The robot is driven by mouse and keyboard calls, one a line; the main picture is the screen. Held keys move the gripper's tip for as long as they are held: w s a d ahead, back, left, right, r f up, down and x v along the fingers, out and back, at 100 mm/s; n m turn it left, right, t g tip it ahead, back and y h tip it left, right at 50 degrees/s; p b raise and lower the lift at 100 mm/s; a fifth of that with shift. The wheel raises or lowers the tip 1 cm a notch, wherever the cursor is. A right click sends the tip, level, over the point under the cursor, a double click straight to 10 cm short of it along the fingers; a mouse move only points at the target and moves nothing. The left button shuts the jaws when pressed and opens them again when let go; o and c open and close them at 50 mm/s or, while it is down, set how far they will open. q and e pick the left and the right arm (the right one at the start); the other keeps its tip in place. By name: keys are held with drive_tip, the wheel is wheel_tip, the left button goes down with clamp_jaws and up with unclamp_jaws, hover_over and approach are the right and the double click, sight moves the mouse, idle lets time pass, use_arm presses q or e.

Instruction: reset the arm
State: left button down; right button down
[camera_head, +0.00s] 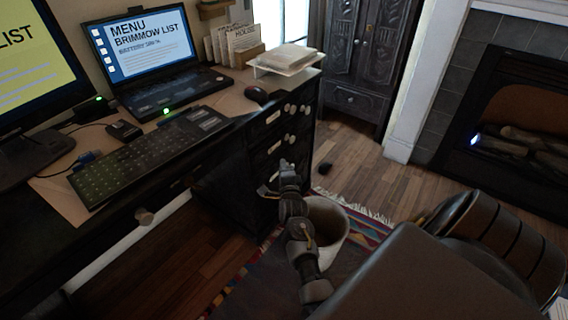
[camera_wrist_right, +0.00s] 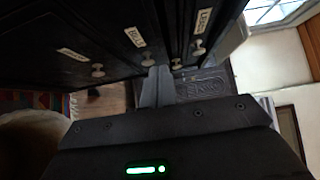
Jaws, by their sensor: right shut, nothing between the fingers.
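My right gripper (camera_head: 284,172) is in the middle of the head view, in front of the dark desk's drawers (camera_head: 268,146) and above a pale bin (camera_head: 328,232). In the right wrist view its fingers (camera_wrist_right: 157,86) are together with nothing between them. The labelled drawer fronts (camera_wrist_right: 130,40) fill the top of that view. I cannot tell whether the fingertips touch the desk. My left gripper is in neither view.
The desk holds a laptop (camera_head: 150,60), a keyboard (camera_head: 145,155), a mouse (camera_head: 256,95) and a white tray (camera_head: 288,62) with papers. A fireplace (camera_head: 520,130) and a carved cabinet (camera_head: 362,60) stand beyond. Wood floor (camera_head: 400,185) is open between them.

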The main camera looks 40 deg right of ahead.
drive_tip(key=shift+s+a, duration=0.25)
drive_tip(key=shift+s, duration=0.05)
